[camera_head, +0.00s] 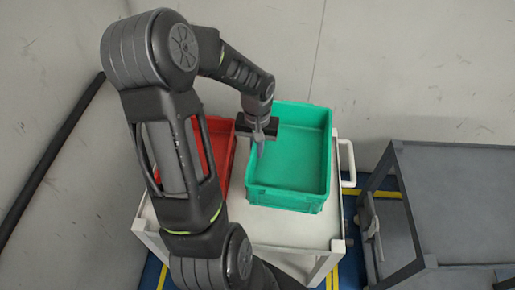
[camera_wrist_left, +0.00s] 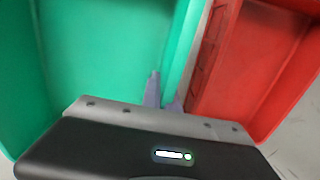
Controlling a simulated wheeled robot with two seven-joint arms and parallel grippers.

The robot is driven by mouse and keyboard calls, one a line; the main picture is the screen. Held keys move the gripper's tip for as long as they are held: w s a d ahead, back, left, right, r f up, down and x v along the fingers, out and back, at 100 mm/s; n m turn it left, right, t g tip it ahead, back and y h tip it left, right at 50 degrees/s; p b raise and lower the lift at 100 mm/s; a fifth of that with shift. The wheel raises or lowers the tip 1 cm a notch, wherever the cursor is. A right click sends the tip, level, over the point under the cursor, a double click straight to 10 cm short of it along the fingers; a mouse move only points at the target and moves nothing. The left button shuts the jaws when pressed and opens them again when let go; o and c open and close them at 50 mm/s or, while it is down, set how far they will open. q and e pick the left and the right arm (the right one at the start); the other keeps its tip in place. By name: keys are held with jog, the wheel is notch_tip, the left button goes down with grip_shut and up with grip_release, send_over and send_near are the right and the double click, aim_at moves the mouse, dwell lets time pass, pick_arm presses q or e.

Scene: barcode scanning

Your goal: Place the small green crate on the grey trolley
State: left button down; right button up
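The small green crate (camera_head: 290,165) is open and empty, and it sits upright on the right part of a white cart (camera_head: 240,225). It fills the left of the left wrist view (camera_wrist_left: 100,50). My left gripper (camera_head: 259,148) points down at the crate's left wall. In the left wrist view its fingers (camera_wrist_left: 163,92) are close together with the wall between them, one inside the crate; the contact itself is partly hidden. The grey trolley (camera_head: 465,195) stands to the right, its visible top bare. My right gripper is not in view.
A red crate (camera_head: 218,145) stands close to the left of the green crate, partly behind my left arm. The white cart's handle (camera_head: 349,165) rises between the cart and the trolley. A narrow floor gap separates them. A wall is behind.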

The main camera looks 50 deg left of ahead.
aim_at(292, 161)
pick_arm(q)
jog(key=w+d+m, duration=0.1)
jog(key=w+d, duration=0.1)
jog(key=w+d+f+m, duration=0.1)
jog(key=w+d, duration=0.1)
jog(key=d, duration=0.1)
jog(key=w+d+f+m, duration=0.1)
jog(key=w+d, duration=0.1)
jog(key=d, duration=0.1)
jog(key=shift+w+f, duration=0.25)
jog(key=shift+w, duration=0.1)
jog(key=w+d+f+m, duration=0.1)
jog(key=d, duration=0.3)
jog(key=w+d+f+m, duration=0.1)
jog(key=w+d, duration=0.1)
jog(key=d, duration=0.3)
jog(key=w+d+f+m, duration=0.1)
jog(key=w+d+m, duration=0.1)
jog(key=d, duration=0.2)
jog(key=shift+w+d+f, duration=0.15)
jog(key=shift+w+f, duration=0.05)
jog(key=shift+d+f, duration=0.1)
jog(key=shift+d, duration=0.1)
